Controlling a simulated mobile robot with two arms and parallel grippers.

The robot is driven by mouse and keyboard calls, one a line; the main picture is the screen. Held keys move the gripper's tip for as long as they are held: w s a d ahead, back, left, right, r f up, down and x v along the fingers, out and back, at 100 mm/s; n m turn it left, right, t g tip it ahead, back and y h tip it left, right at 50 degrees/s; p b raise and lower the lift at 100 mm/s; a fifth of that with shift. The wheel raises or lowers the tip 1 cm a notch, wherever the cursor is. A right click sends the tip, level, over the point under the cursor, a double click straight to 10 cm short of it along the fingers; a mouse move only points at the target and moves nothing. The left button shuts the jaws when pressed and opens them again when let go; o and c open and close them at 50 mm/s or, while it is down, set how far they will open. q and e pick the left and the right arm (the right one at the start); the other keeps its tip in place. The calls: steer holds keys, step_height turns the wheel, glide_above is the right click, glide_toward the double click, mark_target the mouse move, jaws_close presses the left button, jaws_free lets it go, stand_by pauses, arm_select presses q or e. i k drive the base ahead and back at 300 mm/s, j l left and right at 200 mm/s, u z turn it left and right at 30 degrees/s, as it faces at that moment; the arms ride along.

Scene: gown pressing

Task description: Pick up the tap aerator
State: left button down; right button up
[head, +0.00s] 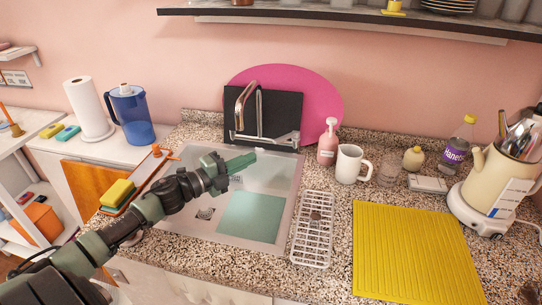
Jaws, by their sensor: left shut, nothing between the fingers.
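My left gripper (240,162) reaches over the sink (181,226) from the left, its green fingers shut and empty, pointing right below the tap. The chrome tap (241,104) stands at the back of the sink in front of a dark panel. A small round brownish thing (315,214) lies on the white slatted rack (311,247), right of the gripper and apart from it. It is too small to tell surely whether it is the tap aerator. My right gripper does not show.
A teal mat (250,217) lies in the sink area. A yellow ribbed mat (405,250) is at right. Sponges (117,195) sit left of the sink.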

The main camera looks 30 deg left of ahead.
mark_target(314, 220)
steer(key=k+l, duration=0.35)
steer(key=l, duration=0.15)
steer(key=k+l, duration=0.75)
steer(key=l, duration=0.25)
